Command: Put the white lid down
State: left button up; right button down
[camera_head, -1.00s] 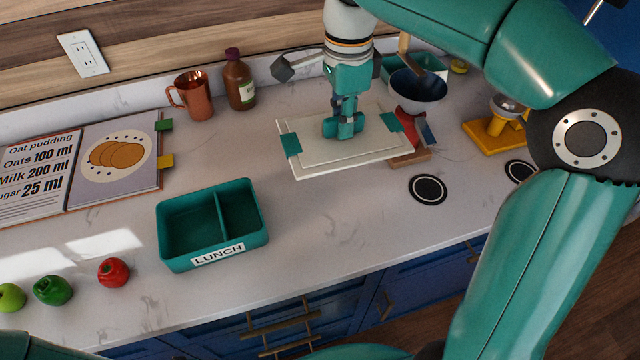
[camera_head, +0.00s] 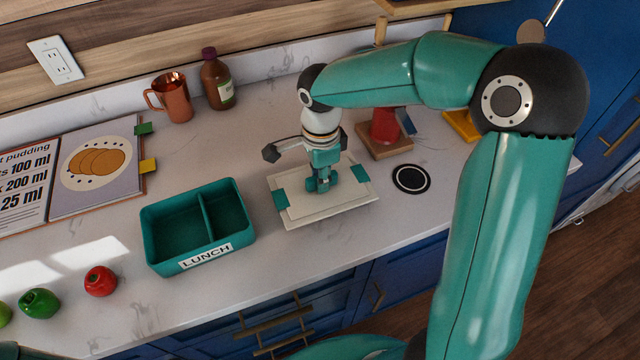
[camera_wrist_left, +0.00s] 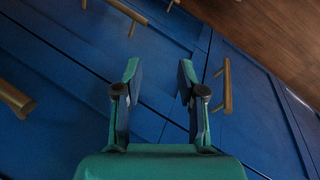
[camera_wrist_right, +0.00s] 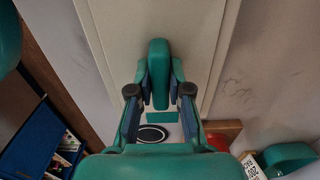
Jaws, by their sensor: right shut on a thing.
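The white lid (camera_head: 288,218) is a flat rectangular plate with teal end clips and a teal handle (camera_wrist_right: 158,75). It lies level at or just above the counter, right of the lunch box; I cannot tell if it touches. My right gripper (camera_head: 319,184) is shut on its handle from above. In the right wrist view my fingers (camera_wrist_right: 159,92) sit on both sides of the handle. The teal lunch box (camera_head: 168,264), open on top with one divider, stands on the counter. My left gripper (camera_wrist_left: 160,90) is open and empty, before the blue cabinet fronts.
A black round coaster (camera_head: 411,179) and a wooden stand with a red part (camera_head: 385,125) are right of the lid. A copper mug (camera_head: 174,98) and brown bottle (camera_head: 217,82) stand behind. A red apple (camera_head: 100,281) and recipe book (camera_head: 95,170) are left. Counter between mug and lid is clear.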

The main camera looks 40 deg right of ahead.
jog(key=shift+f, duration=1.4)
jog(key=c, duration=1.1)
grip_release()
jog(key=shift+f, duration=0.1)
notch_tip(320, 180, up, 12)
jog(key=shift+r, duration=0.15)
